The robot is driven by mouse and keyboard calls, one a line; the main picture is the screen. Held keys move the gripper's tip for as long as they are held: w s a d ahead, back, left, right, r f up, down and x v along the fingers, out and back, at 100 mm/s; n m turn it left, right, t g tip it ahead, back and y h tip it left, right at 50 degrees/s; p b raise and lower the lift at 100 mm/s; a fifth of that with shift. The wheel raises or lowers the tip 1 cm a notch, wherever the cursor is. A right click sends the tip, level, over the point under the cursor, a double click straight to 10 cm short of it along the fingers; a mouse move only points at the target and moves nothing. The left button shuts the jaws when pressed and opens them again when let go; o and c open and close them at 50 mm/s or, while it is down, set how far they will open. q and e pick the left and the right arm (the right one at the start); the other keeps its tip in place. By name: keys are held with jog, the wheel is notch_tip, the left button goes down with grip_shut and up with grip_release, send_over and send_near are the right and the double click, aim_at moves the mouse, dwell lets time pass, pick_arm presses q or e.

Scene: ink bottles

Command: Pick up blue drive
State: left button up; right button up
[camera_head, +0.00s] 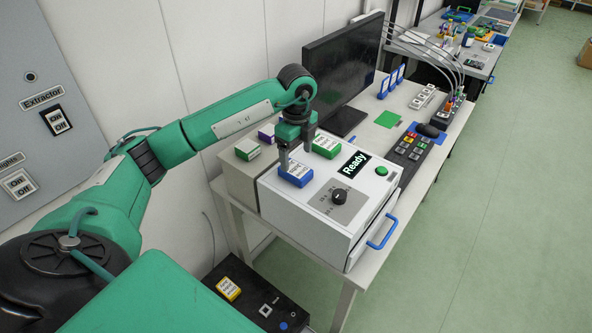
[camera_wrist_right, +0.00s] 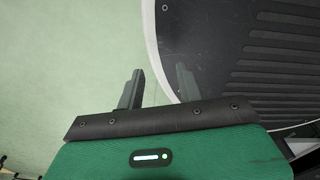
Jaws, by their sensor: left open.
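The blue drive (camera_head: 294,177), a small blue block with a white label, lies on top of the white machine (camera_head: 335,225) in the head view. My left gripper (camera_head: 296,158) points down just above and behind it, with its fingers apart; one fingertip overlaps the drive's far edge in the picture, and I cannot tell whether it touches. My right gripper (camera_wrist_right: 158,80) shows in the right wrist view, its fingers apart and empty over the pale floor beside a dark ribbed base.
A green drive (camera_head: 326,146) lies close behind the blue one. Another green drive (camera_head: 247,149) and a purple one (camera_head: 266,133) are to the left. A monitor (camera_head: 343,75) stands behind. A yellow drive (camera_head: 228,288) lies on a low black box.

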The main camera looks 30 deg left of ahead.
aim_at(295, 169)
pick_arm(q)
jog(key=shift+s+f, duration=0.1)
jog(key=shift+f, duration=0.4)
notch_tip(295, 169, down, 4)
jog(key=shift+a+r+p, duration=0.15)
jog(key=shift+p, duration=0.8)
jog(key=shift+f, duration=0.4)
jog(key=c, duration=1.2)
pick_arm(e)
jog(key=shift+w+d+r, duration=0.15)
jog(key=shift+w+r, duration=0.75)
jog(key=shift+r, duration=0.2)
pick_arm(q)
jog(key=shift+o, duration=0.2)
